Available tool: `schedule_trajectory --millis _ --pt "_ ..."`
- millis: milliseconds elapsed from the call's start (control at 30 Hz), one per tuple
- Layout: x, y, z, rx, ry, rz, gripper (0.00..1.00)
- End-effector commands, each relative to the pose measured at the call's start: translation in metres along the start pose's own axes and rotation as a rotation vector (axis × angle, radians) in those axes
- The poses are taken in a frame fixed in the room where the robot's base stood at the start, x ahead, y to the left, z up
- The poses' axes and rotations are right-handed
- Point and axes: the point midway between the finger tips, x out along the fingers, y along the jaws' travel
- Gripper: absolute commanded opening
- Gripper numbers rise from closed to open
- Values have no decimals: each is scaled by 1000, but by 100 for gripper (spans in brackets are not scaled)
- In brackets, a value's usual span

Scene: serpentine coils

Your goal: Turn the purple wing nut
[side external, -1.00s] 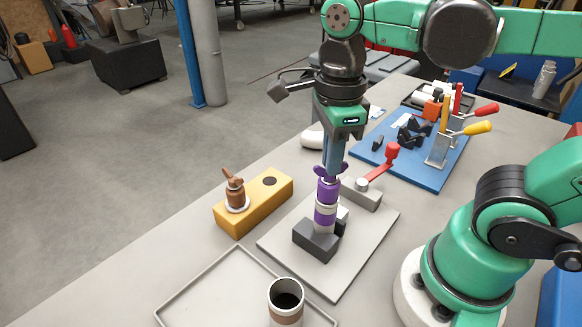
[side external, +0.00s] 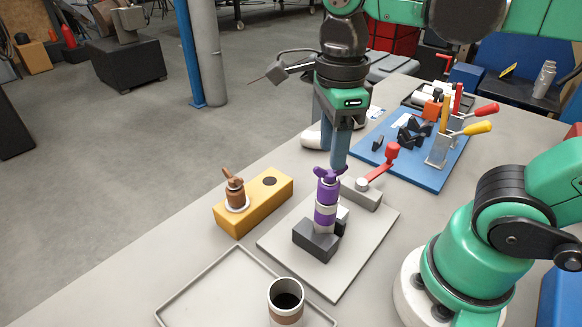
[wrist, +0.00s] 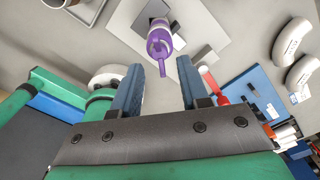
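The purple wing nut (side external: 327,174) sits on top of an upright purple and white post (side external: 326,207) held in a dark grey block (side external: 316,240). My gripper (side external: 336,160) is behind the post in the side view, fingers pointing down, apart from the nut. In the wrist view my gripper (wrist: 158,80) has its two blue fingers spread wide with nothing between them.
The block stands on a light grey plate (side external: 350,270). A red-knobbed lever (side external: 378,168) is close behind the post. A yellow block (side external: 262,205) with a brown wing-nut piece (side external: 235,190) is left. A cup (side external: 286,300) stands in front. A blue board (side external: 400,160) with tools lies behind right.

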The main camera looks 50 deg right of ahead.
Motion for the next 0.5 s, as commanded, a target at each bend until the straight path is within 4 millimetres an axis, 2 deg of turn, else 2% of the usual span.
schedule_trajectory --millis 200,500 --pt "-28 0 0 0 0 0 39" --pt "-37 0 0 0 0 0 39"
